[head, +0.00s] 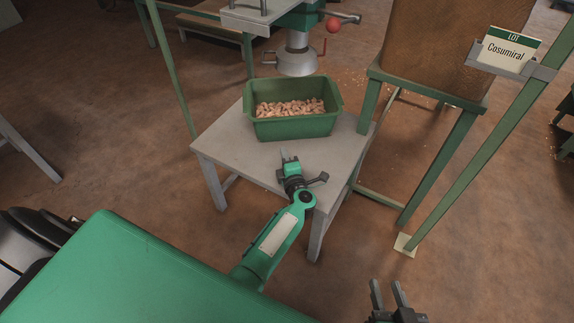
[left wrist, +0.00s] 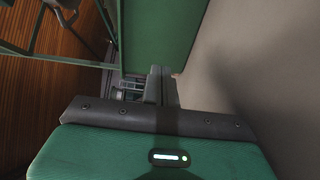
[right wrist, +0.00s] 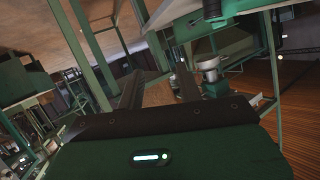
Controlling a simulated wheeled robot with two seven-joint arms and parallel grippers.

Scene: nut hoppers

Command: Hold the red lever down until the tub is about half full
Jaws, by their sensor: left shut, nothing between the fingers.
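The red lever shows as a red ball (head: 333,26) on a dark handle at the right of the hopper outlet (head: 297,60). The green tub (head: 292,128) stands on the grey table under the outlet. Pale nuts (head: 290,107) cover its bottom, their surface below the rim; the exact depth is hard to judge. My left gripper (head: 289,157) is shut and empty above the front of the table, in front of the tub and well away from the lever. A green wall (left wrist: 160,40) fills the upper middle of the left wrist view. My right gripper (head: 389,291) is open and empty at the bottom.
The grey table (head: 225,150) has bare top left of the tub. To the right stand a brown bin (head: 430,45) on a green frame and a post with a "LOT Cosumiral" sign (head: 510,52). Loose nuts lie on the floor behind.

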